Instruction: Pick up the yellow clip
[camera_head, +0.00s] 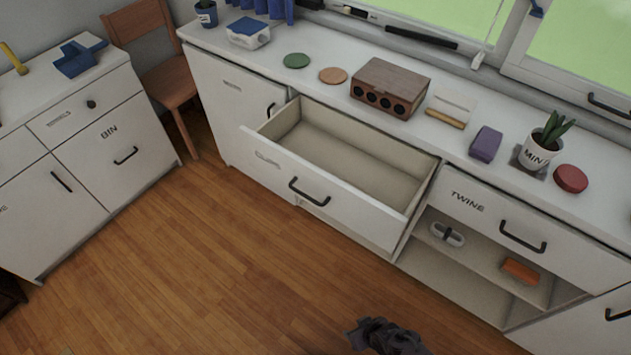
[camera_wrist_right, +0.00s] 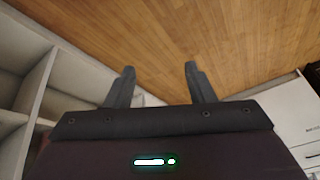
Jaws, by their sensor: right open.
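I cannot pick out the yellow clip for certain. A yellow upright object (camera_head: 13,58) stands on the left cabinet top, cut by the picture's left edge; its kind is unclear. The pulled-out drawer (camera_head: 325,185) has a faint label and looks empty inside. My right gripper (camera_head: 387,336) is low at the bottom of the head view, over the floor. In the right wrist view its two fingers (camera_wrist_right: 160,70) are apart with nothing between them. My left gripper is not in view.
The long counter holds a wooden box (camera_head: 389,88), a purple block (camera_head: 486,144), a potted plant (camera_head: 540,152) and a red disc (camera_head: 570,178). An open shelf (camera_head: 480,258) sits beneath the TWINE drawer (camera_head: 510,226). A chair (camera_head: 160,60) stands between the cabinets. The wooden floor (camera_head: 190,265) is largely clear.

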